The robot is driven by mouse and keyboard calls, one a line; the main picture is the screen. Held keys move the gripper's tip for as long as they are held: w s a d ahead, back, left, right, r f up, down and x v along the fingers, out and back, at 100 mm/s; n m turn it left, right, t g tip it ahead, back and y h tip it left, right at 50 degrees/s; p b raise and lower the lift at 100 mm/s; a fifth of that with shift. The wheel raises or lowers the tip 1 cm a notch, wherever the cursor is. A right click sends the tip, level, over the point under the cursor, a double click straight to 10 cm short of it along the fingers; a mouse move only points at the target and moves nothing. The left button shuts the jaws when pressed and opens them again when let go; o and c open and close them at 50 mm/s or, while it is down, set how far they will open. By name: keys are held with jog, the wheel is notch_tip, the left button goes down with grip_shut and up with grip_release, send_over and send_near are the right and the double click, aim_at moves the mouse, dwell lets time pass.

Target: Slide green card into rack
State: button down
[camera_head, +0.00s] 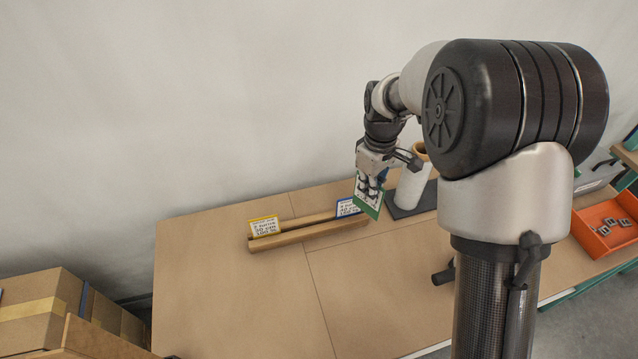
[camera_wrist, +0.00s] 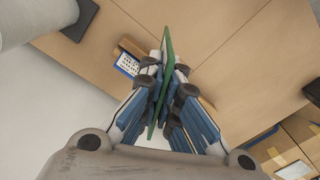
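My gripper (camera_wrist: 163,88) is shut on the green card (camera_wrist: 168,55), which sticks out past the fingertips in the wrist view. In the head view the green card (camera_head: 368,196) hangs tilted above the table, near the right end of the wooden rack (camera_head: 305,233). The rack holds a yellow-edged card (camera_head: 264,227) upright at its left end and a blue-edged card (camera_head: 346,207) toward its right end. The blue-edged card also shows in the wrist view (camera_wrist: 127,64). The middle of the rack between these cards is empty. The green card is apart from the rack in the head view.
A white roll (camera_head: 411,185) stands on a dark base (camera_head: 428,199) just right of the card. An orange tray (camera_head: 606,238) with small parts lies at the far right. Cardboard boxes (camera_head: 45,300) stand at the lower left. The table front is clear.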

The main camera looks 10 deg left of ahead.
jog(key=w+a+f+n, duration=0.2)
jog(key=a+f+n, duration=0.1)
jog(key=a+n, duration=0.4)
jog(key=w+a+f+n, duration=0.1)
jog(key=a+f+n, duration=0.3)
jog(key=a, duration=0.5)
jog(key=n+b, duration=0.1)
jog(key=b, duration=0.3)
send_over(309, 228)
jog(key=w, duration=0.1)
jog(key=shift+f, duration=2.35)
jog(key=shift+w+a, duration=0.1)
jog(key=shift+f, duration=0.1)
jog(key=shift+f+b, duration=1.15)
jog(key=shift+f, duration=1.1)
jog(key=shift+f+b, duration=0.3)
jog(key=shift+f, duration=0.3)
jog(key=c, duration=2.3)
grip_release()
jog(key=o, duration=0.6)
